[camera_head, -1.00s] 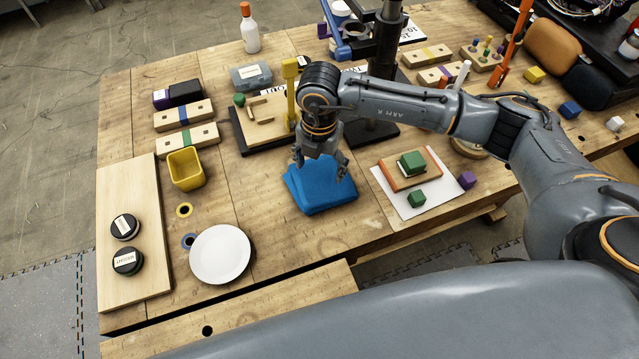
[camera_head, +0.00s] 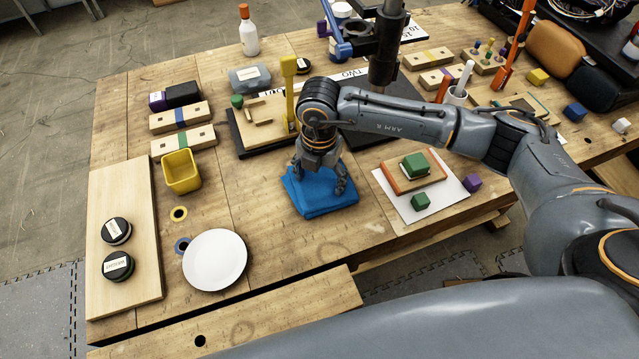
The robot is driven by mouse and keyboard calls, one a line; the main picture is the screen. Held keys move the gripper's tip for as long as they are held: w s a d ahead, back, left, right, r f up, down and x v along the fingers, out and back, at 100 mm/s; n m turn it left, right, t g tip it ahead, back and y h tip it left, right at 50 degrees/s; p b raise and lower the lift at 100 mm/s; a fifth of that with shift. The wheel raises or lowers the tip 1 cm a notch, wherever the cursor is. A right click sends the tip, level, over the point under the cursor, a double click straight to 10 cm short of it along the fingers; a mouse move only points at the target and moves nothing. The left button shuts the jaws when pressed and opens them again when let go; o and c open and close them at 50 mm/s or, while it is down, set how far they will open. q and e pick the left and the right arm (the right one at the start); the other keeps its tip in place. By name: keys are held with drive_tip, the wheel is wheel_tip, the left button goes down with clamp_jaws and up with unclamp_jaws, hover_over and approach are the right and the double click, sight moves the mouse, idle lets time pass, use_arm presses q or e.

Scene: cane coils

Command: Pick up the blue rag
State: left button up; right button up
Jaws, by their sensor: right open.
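The blue rag (camera_head: 318,197) lies folded in a low pile on the wooden table, near the middle of the head view. My right gripper (camera_head: 319,184) points down over the rag with its fingers spread open. One finger is at the rag's left part and the other at its right part. I cannot tell whether the fingertips touch the cloth. The back of the rag is partly hidden by the gripper. My left gripper is not in view.
A white plate (camera_head: 215,260) and a yellow bin (camera_head: 181,171) stand to the left. A white sheet (camera_head: 440,205) with an orange frame and green blocks lies to the right. A yellow post (camera_head: 289,95) stands behind. Table (camera_head: 275,255) in front of the rag is clear.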

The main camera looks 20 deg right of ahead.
drive_tip(key=shift+f, duration=0.1)
drive_tip(key=c, duration=0.6)
drive_tip(key=shift+s+f, duration=0.15)
drive_tip(key=shift+s, duration=0.1)
clamp_jaws()
wheel_tip(320, 180, up, 12)
drive_tip(key=p, duration=0.7)
drive_tip(key=shift+w+p, duration=0.25)
drive_tip(key=shift+p, duration=0.05)
wheel_tip(320, 180, up, 9)
drive_tip(key=p, duration=0.4)
drive_tip(key=shift+r+p, duration=0.2)
drive_tip(key=shift+p, duration=0.2)
